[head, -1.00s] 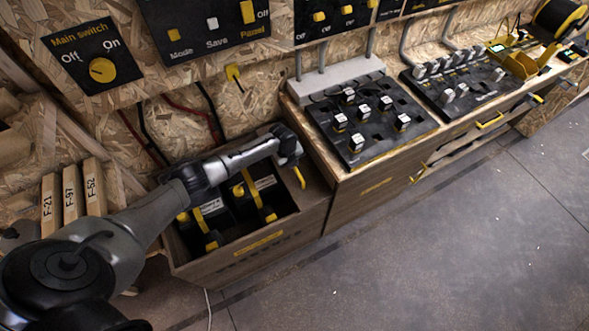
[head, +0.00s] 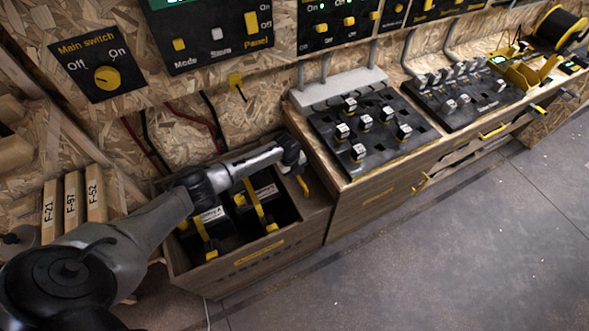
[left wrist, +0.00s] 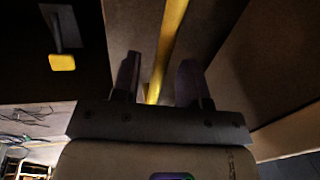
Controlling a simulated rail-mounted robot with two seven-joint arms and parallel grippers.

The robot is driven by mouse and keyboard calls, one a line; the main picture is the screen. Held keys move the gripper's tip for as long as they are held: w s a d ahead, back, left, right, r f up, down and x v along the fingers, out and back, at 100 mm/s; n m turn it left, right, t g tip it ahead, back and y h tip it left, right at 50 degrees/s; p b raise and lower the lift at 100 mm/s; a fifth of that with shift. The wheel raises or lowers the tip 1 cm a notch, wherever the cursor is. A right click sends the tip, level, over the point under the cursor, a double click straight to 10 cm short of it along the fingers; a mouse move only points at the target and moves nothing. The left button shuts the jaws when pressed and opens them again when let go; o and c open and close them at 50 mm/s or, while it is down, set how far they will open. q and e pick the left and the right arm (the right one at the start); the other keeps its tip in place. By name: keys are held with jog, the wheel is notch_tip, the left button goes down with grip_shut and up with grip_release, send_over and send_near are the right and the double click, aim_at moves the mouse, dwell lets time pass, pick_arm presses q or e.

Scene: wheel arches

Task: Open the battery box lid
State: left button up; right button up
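The battery box (head: 215,283) is the wooden box at lower left in the head view. Its left and middle part is uncovered, showing two dark batteries with yellow straps (head: 257,212). A brown lid panel (head: 316,205) covers the right end, with a yellow handle (head: 304,187) on it. My left gripper (head: 299,174) is at this handle. In the left wrist view the handle (left wrist: 172,35) runs between the two fingers (left wrist: 160,80), with gaps visible on both sides; the fingers look open. Contact cannot be told. My right gripper is in no view.
A workbench with black switch panels (head: 380,150) adjoins the box on the right. Wooden blocks (head: 72,205) stand left of it. The main switch panel (head: 85,60) and cables are on the wall behind. The floor (head: 430,260) in front is clear.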

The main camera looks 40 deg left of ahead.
pick_arm(q)
notch_tip(320, 180, up, 14)
jog(key=s+p, duration=0.2)
jog(key=p, duration=0.3)
jog(key=shift+s+a+f, duration=0.2)
jog(key=shift+s+a, duration=0.1)
jog(key=shift+a, duration=0.15)
